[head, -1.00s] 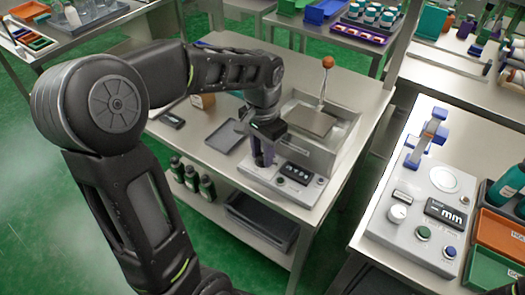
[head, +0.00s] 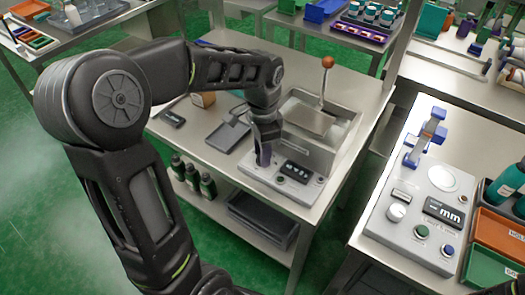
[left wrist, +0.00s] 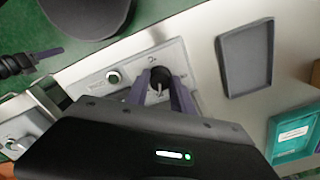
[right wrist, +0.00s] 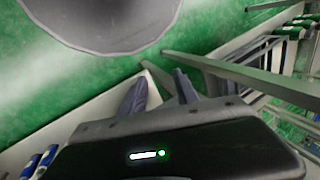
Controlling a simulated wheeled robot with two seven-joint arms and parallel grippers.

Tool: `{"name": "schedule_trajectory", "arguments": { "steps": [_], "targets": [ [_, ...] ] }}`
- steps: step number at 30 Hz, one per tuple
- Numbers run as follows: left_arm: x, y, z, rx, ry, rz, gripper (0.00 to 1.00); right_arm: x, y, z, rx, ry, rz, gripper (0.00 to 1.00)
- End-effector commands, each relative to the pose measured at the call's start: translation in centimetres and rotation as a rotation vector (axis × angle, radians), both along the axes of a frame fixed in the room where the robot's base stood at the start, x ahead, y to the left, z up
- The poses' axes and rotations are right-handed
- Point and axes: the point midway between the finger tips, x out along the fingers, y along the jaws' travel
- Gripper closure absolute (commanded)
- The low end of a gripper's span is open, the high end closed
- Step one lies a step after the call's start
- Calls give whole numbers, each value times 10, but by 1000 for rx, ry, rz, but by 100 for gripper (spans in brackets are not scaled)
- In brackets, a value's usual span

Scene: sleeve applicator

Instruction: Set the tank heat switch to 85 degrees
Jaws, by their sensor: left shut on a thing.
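The sleeve applicator's control panel (head: 300,192) is the sloped grey front of the machine with the steel tank (head: 308,122). The dark switch knob (left wrist: 160,77) sits on this panel and has a light pointer and small markings around it. My left gripper (head: 263,160) points down at the panel's left end. In the left wrist view its fingers (left wrist: 160,93) are shut on the knob, one on each side. The dark display (head: 296,170) beside it is too small to read. My right gripper (right wrist: 160,85) is open and empty, away from the panel.
A lever with an orange ball (head: 328,62) rises behind the tank. A dark tray (head: 228,136) lies left of the machine, and bottles (head: 192,177) stand on the shelf below.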

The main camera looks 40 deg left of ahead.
Motion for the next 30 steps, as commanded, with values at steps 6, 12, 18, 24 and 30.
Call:
{"name": "schedule_trajectory", "arguments": {
  "steps": [6,12,18,24,30],
  "targets": [
    [1,0,1,1,-3,1,65,0,0,0,0,0,0,64],
    [0,0,0,0,-1,1,50,0,0,0,0,0,0,64],
    [0,0,0,0,-1,1,50,0,0,0,0,0,0,64],
    [1,0,10,1,-3,2,50,0,0,0,0,0,0,64],
    [2,0,41,1,-7,1,50,0,0,-1,0,0,0,64]
  ]
}}
